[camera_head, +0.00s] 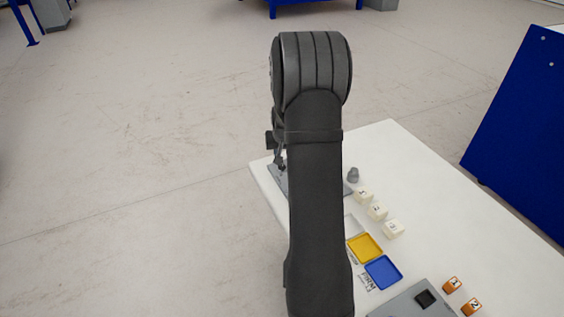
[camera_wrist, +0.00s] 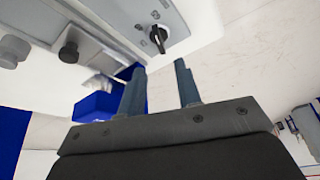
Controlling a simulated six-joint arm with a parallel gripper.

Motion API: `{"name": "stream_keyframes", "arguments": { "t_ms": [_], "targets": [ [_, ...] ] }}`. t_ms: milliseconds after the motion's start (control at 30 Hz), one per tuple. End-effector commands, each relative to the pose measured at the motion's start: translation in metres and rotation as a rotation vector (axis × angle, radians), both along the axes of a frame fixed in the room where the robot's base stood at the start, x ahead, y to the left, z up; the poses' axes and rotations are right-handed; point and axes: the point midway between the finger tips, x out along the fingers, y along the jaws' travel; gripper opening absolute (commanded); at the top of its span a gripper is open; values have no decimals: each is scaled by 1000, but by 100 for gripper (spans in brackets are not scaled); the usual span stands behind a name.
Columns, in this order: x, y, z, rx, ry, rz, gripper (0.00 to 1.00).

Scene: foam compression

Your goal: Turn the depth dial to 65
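A black dial (camera_wrist: 158,38) with a light pointer mark sits on a light grey panel (camera_wrist: 178,22) in the wrist view. Its scale is too small to read, so I cannot tell its setting. My gripper (camera_wrist: 160,66) is open and empty, its two dark fingers pointing towards the panel. The dial lies just beyond the fingertips, roughly between them in the picture, and appears apart from them. In the head view my arm hides most of the grey base plate (camera_head: 279,181) at the table's far left, and the dial cannot be made out there.
The white table (camera_head: 430,180) holds numbered white blocks (camera_head: 376,212), a grey knob-like piece (camera_head: 352,174), a yellow tray (camera_head: 364,247), a blue tray (camera_head: 383,272), orange blocks (camera_head: 452,285) and a grey device (camera_head: 402,306). A dark knob (camera_wrist: 68,52) shows left of the dial in the wrist view.

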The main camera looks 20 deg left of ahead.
Motion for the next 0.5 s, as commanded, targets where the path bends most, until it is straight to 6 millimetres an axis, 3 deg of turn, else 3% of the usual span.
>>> {"name": "stream_keyframes", "arguments": {
  "t_ms": [200,500],
  "targets": [
    [13,6,-38,-1,3,0,31],
    [27,12,-72,0,1,0,31]
  ]
}}
